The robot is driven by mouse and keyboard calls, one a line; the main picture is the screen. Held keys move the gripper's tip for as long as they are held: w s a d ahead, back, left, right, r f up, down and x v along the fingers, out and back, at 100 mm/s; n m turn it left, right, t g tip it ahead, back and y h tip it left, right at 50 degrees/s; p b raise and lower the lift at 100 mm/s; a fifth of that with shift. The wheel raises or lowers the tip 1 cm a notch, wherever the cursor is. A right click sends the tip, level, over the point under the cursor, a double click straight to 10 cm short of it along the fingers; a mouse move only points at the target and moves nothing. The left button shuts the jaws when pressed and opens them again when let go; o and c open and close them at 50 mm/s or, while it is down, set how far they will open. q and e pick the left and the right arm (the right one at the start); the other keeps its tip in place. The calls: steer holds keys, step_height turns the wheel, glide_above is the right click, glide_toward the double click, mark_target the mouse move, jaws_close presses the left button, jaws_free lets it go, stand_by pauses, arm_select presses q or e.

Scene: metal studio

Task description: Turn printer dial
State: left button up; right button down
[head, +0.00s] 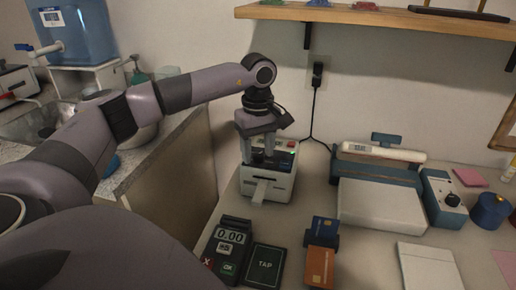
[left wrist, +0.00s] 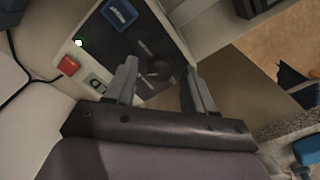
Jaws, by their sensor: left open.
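The printer (head: 284,187) is a small white box with a dark top, standing on the bench under my left arm. A white tongue sticks out of its front. The round dark dial (left wrist: 158,71) shows between the fingers. My left gripper (head: 259,154) points down over the printer top with its fingers apart, one on each side of the dial (left wrist: 160,68). I cannot tell whether they touch it. My right gripper is out of view.
A card terminal (head: 230,238), a TAP pad (head: 265,265) and cards in a holder (head: 321,262) stand in front. A white-topped machine (head: 382,213) with a knobbed control box (head: 448,200) is at right. A shelf (head: 390,18) hangs above. A partition (head: 170,175) borders the left.

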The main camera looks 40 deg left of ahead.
arm_select(q)
jaws_close()
